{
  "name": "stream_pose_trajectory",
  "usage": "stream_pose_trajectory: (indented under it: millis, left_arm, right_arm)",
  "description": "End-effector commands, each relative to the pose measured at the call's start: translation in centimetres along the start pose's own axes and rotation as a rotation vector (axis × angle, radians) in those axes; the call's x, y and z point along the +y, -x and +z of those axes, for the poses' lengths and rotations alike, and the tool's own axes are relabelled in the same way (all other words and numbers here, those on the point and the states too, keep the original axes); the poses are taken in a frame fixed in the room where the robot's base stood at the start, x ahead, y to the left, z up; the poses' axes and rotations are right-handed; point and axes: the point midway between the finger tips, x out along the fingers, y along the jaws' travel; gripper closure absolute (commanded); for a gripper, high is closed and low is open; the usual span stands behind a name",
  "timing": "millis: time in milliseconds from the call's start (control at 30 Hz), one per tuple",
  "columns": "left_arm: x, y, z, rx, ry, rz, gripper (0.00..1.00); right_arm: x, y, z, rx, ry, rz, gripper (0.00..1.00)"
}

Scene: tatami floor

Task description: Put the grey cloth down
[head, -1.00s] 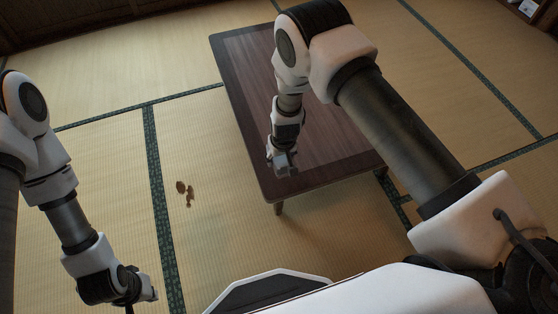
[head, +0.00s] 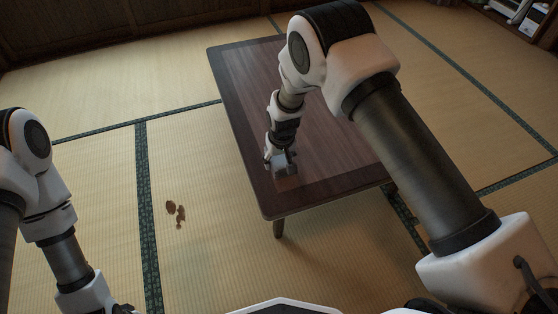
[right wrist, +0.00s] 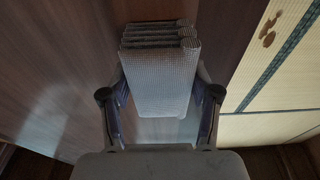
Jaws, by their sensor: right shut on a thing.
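The grey cloth (right wrist: 163,82) is a folded, layered bundle between the two fingers of my right gripper (right wrist: 160,105) in the right wrist view. The fingers press on it from both sides. In the head view my right gripper (head: 281,167) points down over the near end of the dark wooden table (head: 330,150). The cloth is small and hard to make out there. I cannot tell whether it touches the tabletop.
The rest of the tabletop is bare. A shelf with small items (head: 530,18) stands at the far right. Open floor surrounds the table.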

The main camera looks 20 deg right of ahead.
Motion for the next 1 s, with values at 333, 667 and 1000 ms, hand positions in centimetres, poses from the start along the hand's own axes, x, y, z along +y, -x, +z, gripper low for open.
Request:
stream_pose_trajectory:
  millis: [333,667,1000]
  left_arm:
    - [0.0,-0.1,0.0,0.0,0.0,0.0,1.0]
    - [0.0,2.0,0.0,-0.001,0.0,0.0,1.0]
    - [0.0,5.3,0.0,0.0,0.0,0.0,1.0]
  right_arm:
    - [0.0,-0.1,0.0,0.0,0.0,0.0,0.13]
    - [0.0,3.7,-0.2,0.002,0.0,0.0,0.13]
    - [0.0,11.4,-0.1,0.001,0.0,0.0,0.13]
